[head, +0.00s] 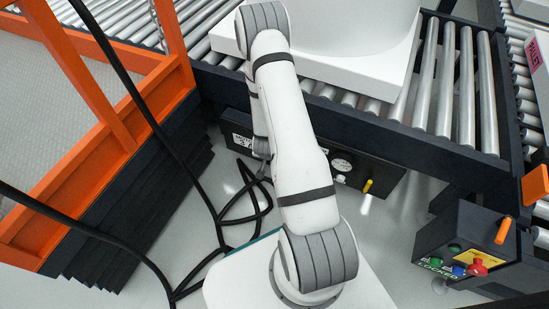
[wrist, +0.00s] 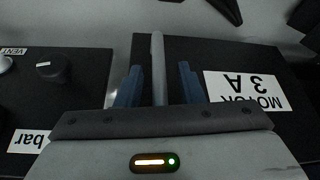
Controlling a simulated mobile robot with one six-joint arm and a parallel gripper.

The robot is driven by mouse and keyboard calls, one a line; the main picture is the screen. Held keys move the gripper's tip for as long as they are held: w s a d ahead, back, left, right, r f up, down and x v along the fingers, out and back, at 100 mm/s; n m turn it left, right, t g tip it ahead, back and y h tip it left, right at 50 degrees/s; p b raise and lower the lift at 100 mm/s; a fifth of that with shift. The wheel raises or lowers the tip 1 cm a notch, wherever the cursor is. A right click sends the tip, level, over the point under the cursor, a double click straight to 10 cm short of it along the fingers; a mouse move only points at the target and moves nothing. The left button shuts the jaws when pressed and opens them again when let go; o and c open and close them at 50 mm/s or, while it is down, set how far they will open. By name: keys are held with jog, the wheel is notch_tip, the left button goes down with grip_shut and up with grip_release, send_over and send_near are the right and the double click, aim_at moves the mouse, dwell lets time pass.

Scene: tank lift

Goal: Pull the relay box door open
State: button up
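The relay box door is a dark panel (wrist: 235,55) with a white label reading MOTOR 3 A, upside down in the wrist view. A pale grey upright bar (wrist: 157,62), seemingly its handle, stands at the panel's left edge. My gripper (wrist: 157,85) is open, with one blue finger on each side of the bar and a visible gap on both sides. In the head view the labelled box (head: 241,142) is partly seen under the conveyor, left of my arm. My arm hides most of the gripper and handle there.
Beside the door is a dark panel (wrist: 88,85) with a knob and VENT and bar labels. The roller conveyor (head: 430,85) carries a white tank (head: 345,20) above. An orange-railed platform (head: 75,170) and loose black cables are left. A control box (head: 465,245) reading LOCKED stands right.

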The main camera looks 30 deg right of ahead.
jog(key=shift+c, duration=0.4)
grip_shut()
